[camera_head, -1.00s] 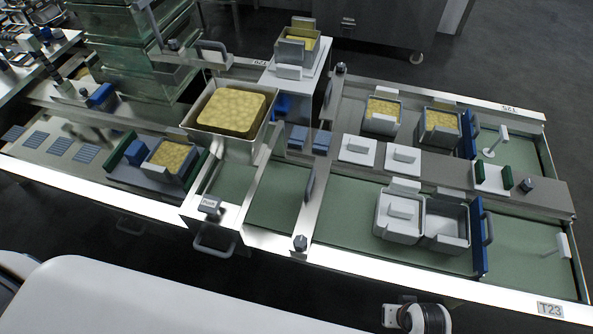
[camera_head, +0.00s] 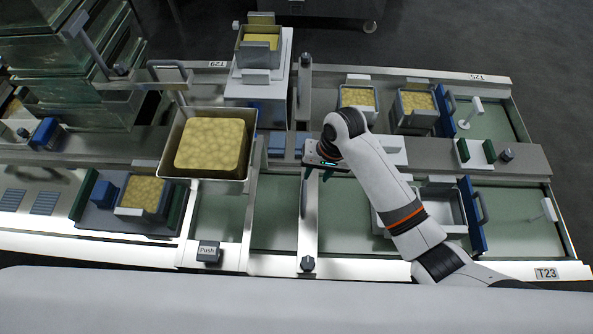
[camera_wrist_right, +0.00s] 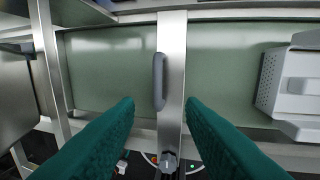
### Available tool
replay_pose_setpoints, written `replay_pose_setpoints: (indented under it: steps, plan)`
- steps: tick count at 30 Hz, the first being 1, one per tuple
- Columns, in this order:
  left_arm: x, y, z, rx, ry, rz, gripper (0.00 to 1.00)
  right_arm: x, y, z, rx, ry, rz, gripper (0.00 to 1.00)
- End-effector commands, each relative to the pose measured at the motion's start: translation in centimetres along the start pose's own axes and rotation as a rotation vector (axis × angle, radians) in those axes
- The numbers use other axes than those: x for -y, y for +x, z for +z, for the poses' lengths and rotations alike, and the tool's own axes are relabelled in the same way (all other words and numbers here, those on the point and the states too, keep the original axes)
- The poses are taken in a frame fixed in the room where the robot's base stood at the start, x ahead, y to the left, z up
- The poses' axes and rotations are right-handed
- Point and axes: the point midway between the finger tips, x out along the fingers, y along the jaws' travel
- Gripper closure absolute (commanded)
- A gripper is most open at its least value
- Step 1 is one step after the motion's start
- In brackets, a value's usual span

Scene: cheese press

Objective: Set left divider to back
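The left divider appears to be the metal bar (camera_head: 310,220) running front to back across the green-floored trough; I cannot be sure from its look alone. In the right wrist view the bar (camera_wrist_right: 173,40) is upright in the picture, with a dark grey handle (camera_wrist_right: 158,82) along its left side. My right gripper (camera_head: 318,173) is above the bar's far part in the head view. Its dark green fingers (camera_wrist_right: 158,103) are open, one on each side of the bar, with nothing between them gripped. My left gripper is not in view.
A dark knob (camera_head: 307,263) stands at the front rail by the bar's near end. A large cheese-filled tub (camera_head: 165,150) stands to the left. White moulds (camera_wrist_right: 290,85) lie right of the bar, partly hidden by my right arm in the head view. Blue dividers (camera_head: 470,215) stand farther right.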

Motion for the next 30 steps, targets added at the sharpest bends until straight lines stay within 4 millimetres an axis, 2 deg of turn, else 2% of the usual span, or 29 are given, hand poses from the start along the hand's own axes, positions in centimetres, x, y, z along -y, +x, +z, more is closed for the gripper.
replay_pose_setpoints:
  steps: [3, 7, 21, 24, 30]
  plan:
    - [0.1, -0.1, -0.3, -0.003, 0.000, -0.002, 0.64, -0.4, -0.8, 0.7, -0.014, 0.010, -0.017, 0.64]
    - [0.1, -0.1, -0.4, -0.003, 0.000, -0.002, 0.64, -0.5, 0.2, 0.7, -0.018, 0.013, -0.018, 0.64]
    - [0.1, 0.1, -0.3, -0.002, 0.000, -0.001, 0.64, -0.4, 8.8, 0.6, -0.016, 0.011, -0.018, 0.64]
    - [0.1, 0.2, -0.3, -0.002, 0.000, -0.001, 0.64, -0.3, 10.1, 0.6, -0.015, 0.010, -0.017, 0.64]
    - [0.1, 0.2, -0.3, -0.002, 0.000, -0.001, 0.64, -0.3, 11.0, 0.7, -0.012, 0.010, -0.016, 0.64]
